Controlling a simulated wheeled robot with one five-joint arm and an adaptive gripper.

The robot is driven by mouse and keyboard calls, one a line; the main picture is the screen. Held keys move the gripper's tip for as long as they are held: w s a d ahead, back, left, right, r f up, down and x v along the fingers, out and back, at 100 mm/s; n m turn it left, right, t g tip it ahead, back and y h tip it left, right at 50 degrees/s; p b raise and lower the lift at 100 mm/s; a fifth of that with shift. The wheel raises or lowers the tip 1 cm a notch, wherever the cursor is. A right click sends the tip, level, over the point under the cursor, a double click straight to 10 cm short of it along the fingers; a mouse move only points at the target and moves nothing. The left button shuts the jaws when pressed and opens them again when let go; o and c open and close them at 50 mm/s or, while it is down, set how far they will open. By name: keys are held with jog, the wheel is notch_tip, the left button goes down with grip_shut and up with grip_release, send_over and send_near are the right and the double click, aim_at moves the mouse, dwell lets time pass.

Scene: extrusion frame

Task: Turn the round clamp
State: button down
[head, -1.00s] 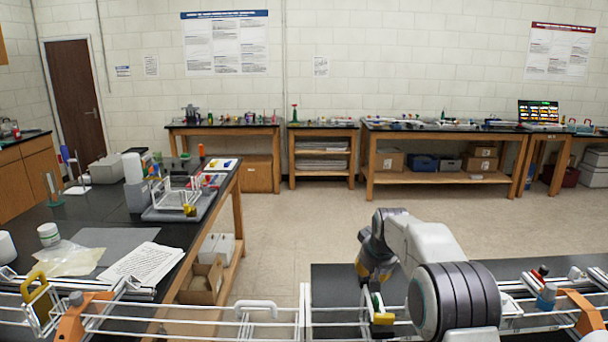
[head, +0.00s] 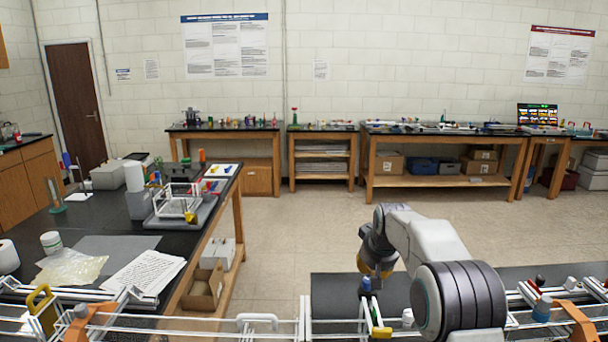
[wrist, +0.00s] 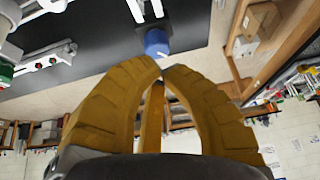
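A small blue round knob (head: 366,285), which I take for the round clamp, stands at the frame's back edge, just left of the middle of my arm. In the wrist view the blue knob (wrist: 156,43) is just beyond the fingertips. My gripper (head: 376,280) points down close to the knob's right side. Whether the tips touch the knob cannot be told.
White rails (head: 215,325) of the frame run along the front. A yellow block (head: 381,332) and a white knob (head: 407,318) sit near the blue knob. A black bench (head: 110,225) with papers is at left. The floor beyond is clear.

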aim_at(368, 290)
jog(key=shift+d+r, duration=0.1)
jog(key=shift+r, duration=0.1)
notch_tip(368, 290, down, 6)
jog(key=b, duration=0.7)
jog(key=shift+s+d+f, duration=0.1)
jog(key=shift+s+d, duration=0.05)
dwell(0.3)
jog(key=shift+w+p, duration=0.5)
jog(key=shift+p, duration=0.35)
dwell(1.2)
jog(key=shift+a+f+p, duration=0.1)
jog(key=shift+a+p, duration=0.1)
jog(key=shift+p, duration=0.25)
dwell(0.9)
jog(key=shift+s+f+b, duration=0.1)
jog(key=shift+s+b, duration=0.25)
jog(key=shift+b, duration=0.1)
